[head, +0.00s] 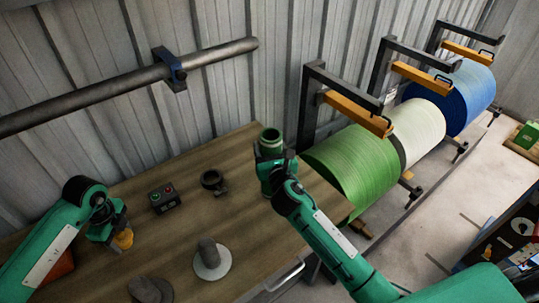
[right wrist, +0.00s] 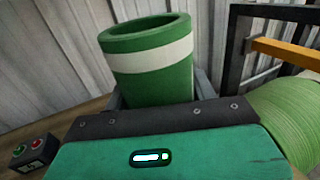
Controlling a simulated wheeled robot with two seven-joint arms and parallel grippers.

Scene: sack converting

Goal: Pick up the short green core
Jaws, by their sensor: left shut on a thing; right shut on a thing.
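The short green core (head: 270,137), a hollow green cylinder with a white band, stands upright in my right gripper (head: 277,165) near the table's far right corner. In the right wrist view the core (right wrist: 152,80) rises between the finger pads, its open top facing up. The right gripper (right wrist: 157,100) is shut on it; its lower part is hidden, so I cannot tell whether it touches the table. My left gripper (head: 115,230) is at the table's left side, shut on a small orange-yellow thing (head: 123,239), mostly hidden by the fingers.
The wooden table (head: 185,215) holds a button box (head: 164,198), a dark ring-shaped thing (head: 213,181) and a grey piece on a pale disc (head: 212,260). Green (head: 355,165), white (head: 420,130) and blue (head: 465,95) rolls on frames stand to the right. A pipe (head: 120,86) runs along the wall.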

